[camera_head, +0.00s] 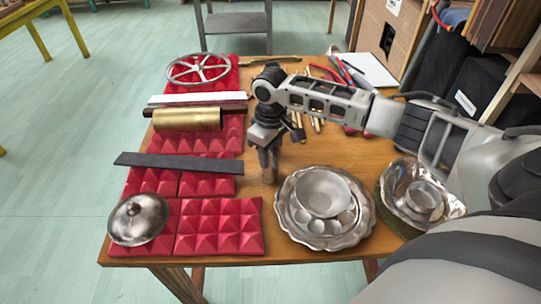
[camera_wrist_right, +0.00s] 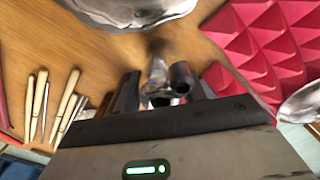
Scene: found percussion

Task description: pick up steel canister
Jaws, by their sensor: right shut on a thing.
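My right gripper (camera_head: 267,152) points down over the wooden table, in the gap between the red foam tiles and the silver platter. It is shut on a small shiny steel canister (camera_head: 269,174), which mostly blends with the wood behind it in the head view. In the right wrist view the steel canister (camera_wrist_right: 156,72) shows between the dark fingers of the right gripper (camera_wrist_right: 153,92), partly hidden by them. I cannot tell whether the canister touches the table. My left gripper is not in view.
A silver platter with bowls (camera_head: 323,228) stands close in front, and a second metal bowl (camera_head: 392,190) at right. Red pyramid foam (camera_head: 218,226) at left bears a lid (camera_head: 138,219), dark bar (camera_head: 178,162), brass cylinder (camera_head: 188,119) and handwheel (camera_head: 198,69). Sticks and tools lie behind.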

